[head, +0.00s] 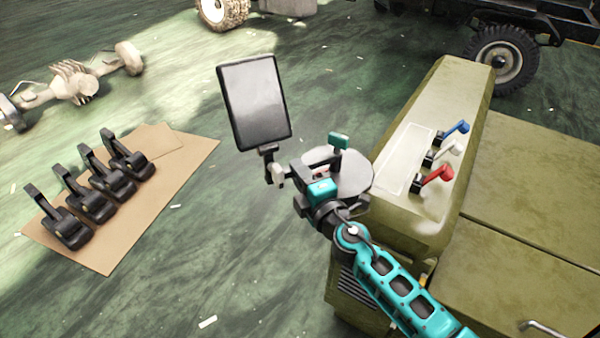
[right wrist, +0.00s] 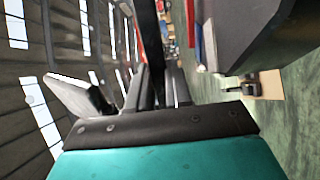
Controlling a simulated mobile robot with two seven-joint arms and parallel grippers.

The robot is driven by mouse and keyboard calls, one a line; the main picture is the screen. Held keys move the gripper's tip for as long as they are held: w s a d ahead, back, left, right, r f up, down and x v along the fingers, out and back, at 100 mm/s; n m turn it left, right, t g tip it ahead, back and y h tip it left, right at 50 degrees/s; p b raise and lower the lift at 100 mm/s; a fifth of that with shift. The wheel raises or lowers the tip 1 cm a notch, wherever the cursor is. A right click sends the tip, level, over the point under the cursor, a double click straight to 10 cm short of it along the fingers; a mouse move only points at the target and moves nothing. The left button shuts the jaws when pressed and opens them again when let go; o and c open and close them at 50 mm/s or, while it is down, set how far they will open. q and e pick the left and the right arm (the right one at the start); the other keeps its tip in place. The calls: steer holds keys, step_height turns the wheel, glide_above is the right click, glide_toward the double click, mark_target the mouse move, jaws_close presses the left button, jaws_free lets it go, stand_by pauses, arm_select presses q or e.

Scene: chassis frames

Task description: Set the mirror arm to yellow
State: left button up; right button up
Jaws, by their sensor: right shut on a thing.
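The mirror (head: 253,100) is a grey rectangular panel in a dark frame, standing up at the centre of the head view. A short dark stem (head: 266,155) joins its lower edge to a pale end piece (head: 277,175). My right gripper (head: 302,170) is shut on the mirror arm, just right of that piece; its fingers hide most of the arm. A round grey plate (head: 352,178) lies behind and below the gripper. I cannot make out a yellow mark by the arm. The right wrist view shows my gripper body close up. My left gripper is not in view.
An olive-green vehicle body (head: 455,110) stands right, with blue (head: 457,130), white (head: 446,148) and red (head: 437,175) levers. Several black levered units (head: 88,195) sit on a brown sheet (head: 120,240) at left. An axle (head: 75,85) lies behind. Floor below the mirror is clear.

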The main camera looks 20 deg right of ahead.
jaws_close()
